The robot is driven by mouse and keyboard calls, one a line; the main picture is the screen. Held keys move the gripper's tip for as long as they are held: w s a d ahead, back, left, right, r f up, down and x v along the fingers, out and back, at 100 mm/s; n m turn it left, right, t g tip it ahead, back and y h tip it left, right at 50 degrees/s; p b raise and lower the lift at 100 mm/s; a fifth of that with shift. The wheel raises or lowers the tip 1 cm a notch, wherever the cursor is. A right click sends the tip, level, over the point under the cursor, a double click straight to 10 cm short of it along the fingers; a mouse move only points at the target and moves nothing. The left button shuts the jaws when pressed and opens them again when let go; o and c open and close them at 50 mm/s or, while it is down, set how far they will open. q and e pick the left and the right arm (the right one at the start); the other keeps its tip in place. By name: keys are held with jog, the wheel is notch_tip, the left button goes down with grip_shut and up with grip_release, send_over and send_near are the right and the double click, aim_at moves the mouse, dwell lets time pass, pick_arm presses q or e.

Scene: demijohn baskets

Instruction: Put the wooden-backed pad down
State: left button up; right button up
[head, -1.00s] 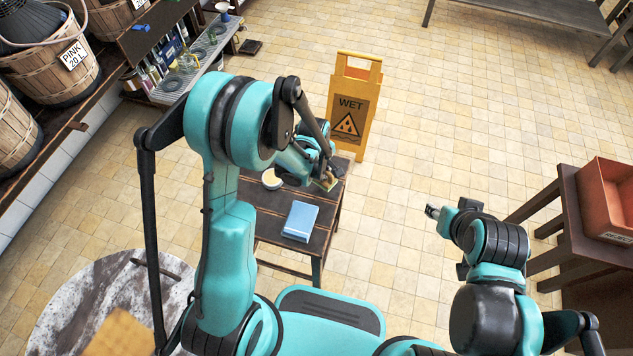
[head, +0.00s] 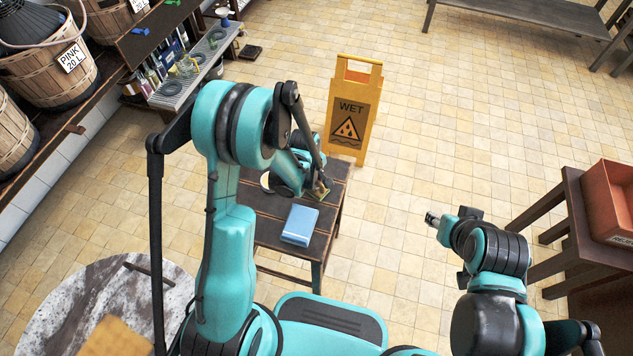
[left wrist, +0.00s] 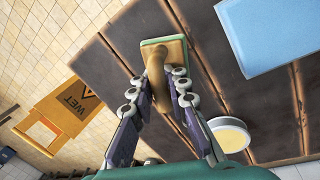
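The wooden-backed pad (left wrist: 174,45) has a green edge and a tan handle; it also shows small in the head view (head: 320,195). My left gripper (left wrist: 158,77) has its fingers on both sides of the handle, close against it, and appears shut on it. The pad is at the right far part of the dark wooden table (head: 268,233), with its face towards the tabletop. Whether it touches the boards is hard to tell. My right gripper (head: 432,219) is out over the floor, away from the table, too small to read its fingers.
On the table are a light blue block-like item (head: 300,225) and a round white dish with yellow contents (left wrist: 230,134). A yellow WET sign (head: 353,110) stands just behind the table. An orange crate (head: 608,200) is on a stand at right. Bare boards surround the pad.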

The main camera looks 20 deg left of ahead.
pick_arm(q)
jog(key=shift+o, duration=0.8)
jog(key=shift+r, duration=0.2)
notch_tip(320, 180, up, 11)
jog(key=s+p, duration=0.2)
jog(key=p, duration=0.3)
notch_tip(320, 180, up, 13)
jog(key=m+t, duration=0.2)
jog(key=m, duration=0.4)
send_over(312, 191)
jog(key=s, duration=0.6)
jog(key=s+a+r+m+t, duration=0.2)
jog(key=s+r+m+t, duration=0.1)
jog(key=s+r+m, duration=0.2)
jog(key=shift+s+r+m+y, duration=0.35)
jog(key=shift+s+m, duration=0.75)
jog(key=shift+s, duration=0.95)
jog(key=shift+f, duration=0.1)
